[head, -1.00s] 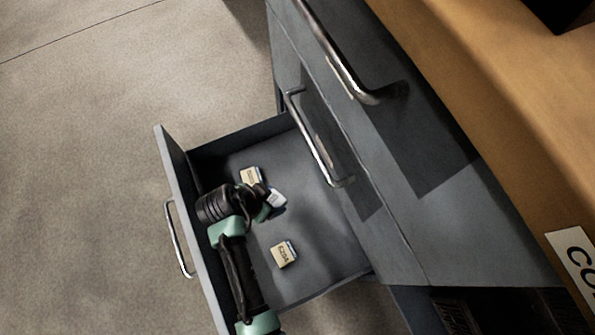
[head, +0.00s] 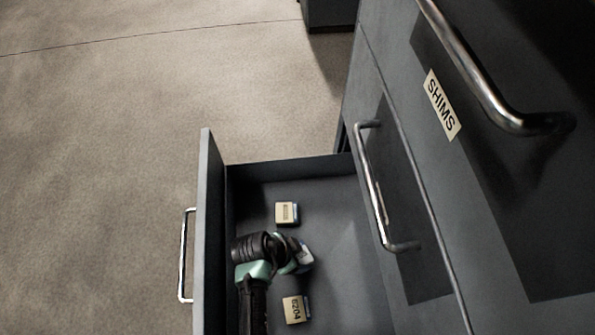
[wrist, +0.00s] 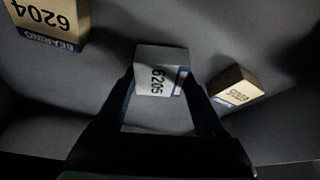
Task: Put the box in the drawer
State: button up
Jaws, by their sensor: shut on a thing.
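The open grey drawer (head: 210,230) is pulled out from the cabinet. My gripper (head: 294,262) is down inside the drawer. It is shut on a small white-topped box marked 6205 (wrist: 157,72), whose end shows beside the gripper in the head view (head: 305,257). In the wrist view, my two fingers (wrist: 162,88) lie on either side of this box. The box is at or close to the drawer floor; I cannot tell whether it touches it.
Two tan-topped boxes lie in the drawer: one (head: 287,213) farther back and one marked 6204 (head: 296,310) nearer. A closed drawer front with a handle (head: 380,190) and a SHIMS label (head: 442,105) stand to the right. Drawer floor is bare on the right.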

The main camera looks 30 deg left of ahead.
jog(key=shift+f, duration=0.4)
jog(key=shift+f, duration=0.2)
jog(key=o, duration=1.5)
jog(key=shift+c, duration=0.2)
jog(key=p+v, duration=0.4)
jog(key=v, duration=0.2)
jog(key=shift+r+p, duration=0.35)
jog(key=shift+p, duration=0.05)
jog(key=shift+s+a+r+p, duration=0.2)
jog(key=shift+s+r+p, duration=0.1)
jog(key=shift+r, duration=0.2)
